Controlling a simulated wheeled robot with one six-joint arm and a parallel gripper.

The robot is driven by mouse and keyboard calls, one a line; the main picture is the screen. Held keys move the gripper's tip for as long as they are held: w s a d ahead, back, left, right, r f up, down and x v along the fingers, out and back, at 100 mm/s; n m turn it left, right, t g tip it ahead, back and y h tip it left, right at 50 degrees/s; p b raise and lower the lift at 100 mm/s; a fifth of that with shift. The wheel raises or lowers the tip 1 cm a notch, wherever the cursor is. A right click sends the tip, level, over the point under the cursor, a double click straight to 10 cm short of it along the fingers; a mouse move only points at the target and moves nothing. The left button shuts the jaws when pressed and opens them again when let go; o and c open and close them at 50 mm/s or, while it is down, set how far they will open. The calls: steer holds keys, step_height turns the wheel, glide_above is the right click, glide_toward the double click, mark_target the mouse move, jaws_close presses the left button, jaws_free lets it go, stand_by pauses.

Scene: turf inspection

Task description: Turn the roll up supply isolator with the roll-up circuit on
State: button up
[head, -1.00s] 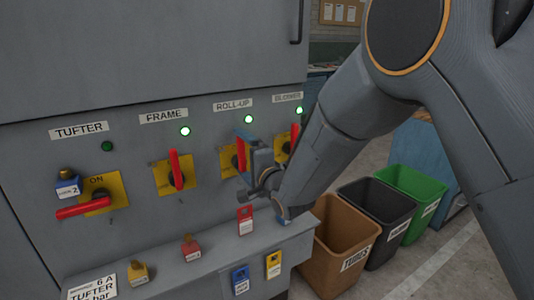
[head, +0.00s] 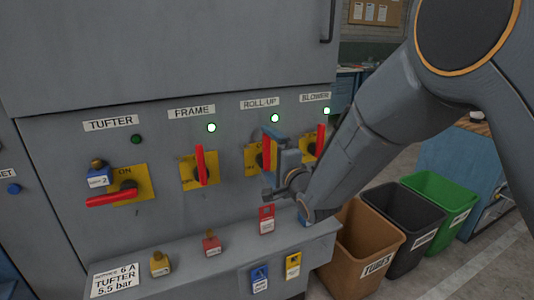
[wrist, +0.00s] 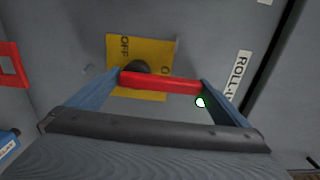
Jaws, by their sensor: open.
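The roll-up isolator is a red handle on a yellow plate (head: 251,155) under the ROLL-UP label (head: 260,103). Its green lamp (head: 275,118) is lit. My gripper (head: 274,160) is in front of it and hides part of the handle and plate. In the wrist view the red handle (wrist: 160,83) lies lengthwise between the two blue fingers, which are spread near its ends. The yellow plate (wrist: 150,50) there shows OFF on its left part. The handle looks upright in the head view. I cannot tell whether the fingers touch it.
FRAME (head: 200,165) and BLOWER (head: 320,140) handles stand upright, lamps lit. The TUFTER handle (head: 112,199) lies level, lamp dark, with a blue lock (head: 98,178) beside it. Tags and padlocks sit on the ledge (head: 200,270) below. A brown bin (head: 365,245) stands at right.

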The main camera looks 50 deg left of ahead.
steer(key=b+v, duration=0.1)
steer(key=v, duration=0.6)
steer(key=shift+d+r, duration=0.1)
steer(key=shift+d, duration=0.05)
stand_by(0.3)
